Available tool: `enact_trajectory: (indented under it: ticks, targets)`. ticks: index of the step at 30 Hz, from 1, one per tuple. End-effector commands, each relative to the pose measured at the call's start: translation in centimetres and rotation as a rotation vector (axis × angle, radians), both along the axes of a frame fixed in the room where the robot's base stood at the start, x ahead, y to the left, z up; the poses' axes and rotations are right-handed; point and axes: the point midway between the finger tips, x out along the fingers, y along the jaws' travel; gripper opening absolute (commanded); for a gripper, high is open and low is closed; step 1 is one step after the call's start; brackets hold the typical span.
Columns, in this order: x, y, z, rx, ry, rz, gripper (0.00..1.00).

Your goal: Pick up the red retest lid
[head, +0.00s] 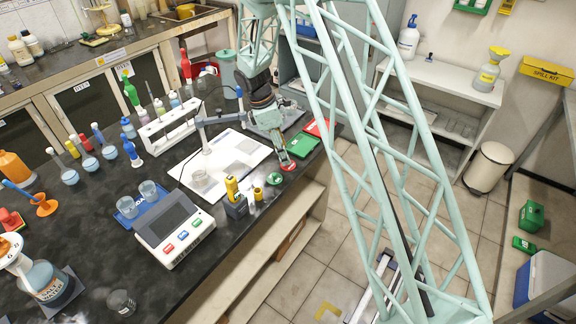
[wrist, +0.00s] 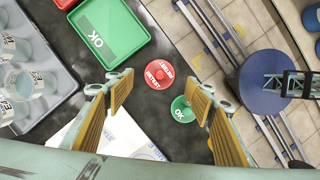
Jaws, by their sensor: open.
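The red retest lid (wrist: 159,75) is a round disc with a centre knob and white RETEST lettering. It lies flat on the dark bench in the wrist view, close to the bench edge. My gripper (wrist: 160,92) is open, with its two yellow-padded fingers apart on either side of the lid in the picture. Nothing is between the pads; I cannot tell the height above the lid. A green OK lid (wrist: 181,109) lies just below the red one, near the right finger.
A green OK tray (wrist: 108,27) lies up and left of the lid, with a red tray (head: 318,129) beyond it. A grey tray (wrist: 66,98) holds several beakers at left. The bench edge drops to the floor at right. A white board (head: 211,180) lies nearby.

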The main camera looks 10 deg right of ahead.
Motion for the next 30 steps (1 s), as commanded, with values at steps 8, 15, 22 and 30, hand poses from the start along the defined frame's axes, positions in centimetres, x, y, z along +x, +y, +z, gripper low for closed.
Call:
enact_trajectory:
  ticks: [8, 15, 22, 30]
  targets:
    - [0.0, -0.1, -0.5, 0.0, 0.001, 0.0, 0.49]
    - [-0.1, -0.7, -2.5, 0.0, 0.002, -0.001, 0.49]
    - [-0.1, -1.2, -4.5, 0.0, 0.001, 0.0, 0.49]
    - [-0.1, -1.3, -5.0, 0.0, 0.0, 0.0, 0.49]
